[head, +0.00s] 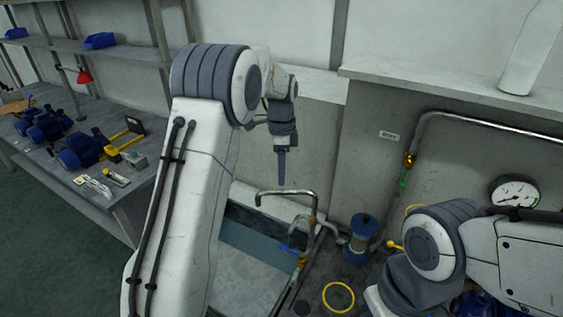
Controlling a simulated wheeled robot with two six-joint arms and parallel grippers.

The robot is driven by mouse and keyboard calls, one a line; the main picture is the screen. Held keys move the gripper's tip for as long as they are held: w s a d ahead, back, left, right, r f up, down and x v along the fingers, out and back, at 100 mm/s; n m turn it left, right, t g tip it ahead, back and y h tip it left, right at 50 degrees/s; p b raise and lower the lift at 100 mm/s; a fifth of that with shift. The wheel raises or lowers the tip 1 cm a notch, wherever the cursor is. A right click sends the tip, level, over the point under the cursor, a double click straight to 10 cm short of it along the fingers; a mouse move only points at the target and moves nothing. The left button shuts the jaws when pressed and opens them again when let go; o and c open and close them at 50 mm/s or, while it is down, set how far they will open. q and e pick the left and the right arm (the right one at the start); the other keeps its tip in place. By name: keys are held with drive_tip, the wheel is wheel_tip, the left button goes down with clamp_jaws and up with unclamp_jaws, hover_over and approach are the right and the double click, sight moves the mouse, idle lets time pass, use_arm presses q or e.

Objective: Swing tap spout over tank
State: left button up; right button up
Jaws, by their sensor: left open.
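The tap spout (286,192) is a bent metal tube. Its free end turns down at the left, and its right end joins an upright pipe with a blue lever (288,249) lower down. The tank (246,238) is a rectangular basin with a pale rim and teal inside wall, left of and below the tap, partly hidden by my left arm. In the picture the free end lies near the tank's far rim; I cannot tell its exact position above it. My left gripper (281,172) points down, seen edge-on, open and empty just above the spout, apart from it. My right gripper is out of view.
A blue-capped glass cylinder (360,238) stands right of the tap, with a yellow ring (338,297) in front. A pressure gauge (515,194) and pipes (470,124) are at the right. A workbench (125,190) with blue pumps stands at the left.

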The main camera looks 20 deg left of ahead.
use_arm(q)
wheel_tip(320, 180, up, 6)
drive_tip(key=shift+w+f+b, duration=0.15)
drive_tip(key=shift+f+b, duration=0.05)
drive_tip(key=shift+b, duration=0.2)
drive_tip(key=s+d+f+n+b, duration=0.2)
drive_tip(key=s+d, duration=0.6)
drive_tip(key=s+d+f+n+b, duration=0.1)
drive_tip(key=s+d+f+b, duration=0.1)
drive_tip(key=s+d, duration=0.55)
drive_tip(key=s+f+n+b, duration=0.1)
drive_tip(key=s+f, duration=0.2)
drive_tip(key=s, duration=0.6)
drive_tip(key=s+d+f+n+b, duration=0.1)
drive_tip(key=s+f, duration=0.3)
drive_tip(key=s, duration=0.5)
drive_tip(key=shift+s+n+t+h+b, duration=0.3)
drive_tip(key=shift+n+t+h+b, duration=0.15)
drive_tip(key=shift+n, duration=0.35)
drive_tip(key=shift+d+f, duration=0.1)
